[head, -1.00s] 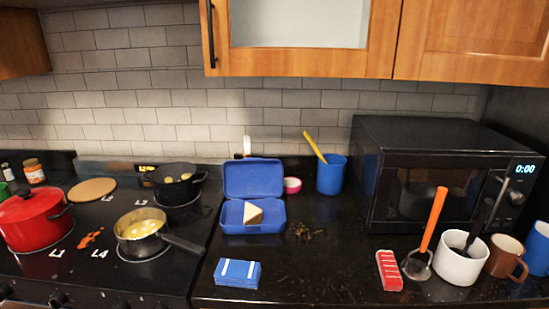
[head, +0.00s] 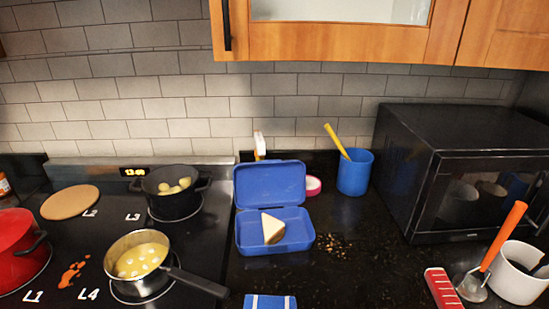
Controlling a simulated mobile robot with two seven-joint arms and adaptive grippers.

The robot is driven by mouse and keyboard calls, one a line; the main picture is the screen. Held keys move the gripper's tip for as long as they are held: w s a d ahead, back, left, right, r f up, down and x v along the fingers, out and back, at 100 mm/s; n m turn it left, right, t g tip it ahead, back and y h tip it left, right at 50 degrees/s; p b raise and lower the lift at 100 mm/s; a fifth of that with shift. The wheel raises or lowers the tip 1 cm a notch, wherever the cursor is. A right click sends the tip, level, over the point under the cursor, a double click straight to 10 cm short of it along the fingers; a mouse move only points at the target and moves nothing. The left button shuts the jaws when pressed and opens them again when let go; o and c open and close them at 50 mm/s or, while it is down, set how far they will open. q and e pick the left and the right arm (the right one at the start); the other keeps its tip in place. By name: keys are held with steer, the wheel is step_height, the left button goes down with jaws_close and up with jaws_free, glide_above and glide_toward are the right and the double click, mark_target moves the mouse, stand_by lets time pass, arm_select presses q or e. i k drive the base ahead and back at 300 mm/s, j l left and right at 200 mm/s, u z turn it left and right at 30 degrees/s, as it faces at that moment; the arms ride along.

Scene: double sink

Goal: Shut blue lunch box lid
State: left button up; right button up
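The blue lunch box (head: 275,246) sits on the black counter just right of the stove in the head view. Its lid (head: 270,184) stands open, raised at the back of the box. A pale wedge-shaped piece of food, like a sandwich (head: 273,228), lies inside the box. Neither of my grippers shows in the head view.
A steel saucepan (head: 138,262) on the stove points its handle (head: 196,281) toward the counter, left of the box. A blue cup (head: 354,172) and a pink-rimmed bowl (head: 313,186) stand behind right. A blue-and-white packet (head: 270,301) lies in front. A microwave (head: 465,170) stands right.

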mark_target(274, 183)
steer(key=k+z, duration=0.3)
steer(key=k, duration=0.15)
steer(key=k+z, duration=0.3)
steer(key=k, duration=0.15)
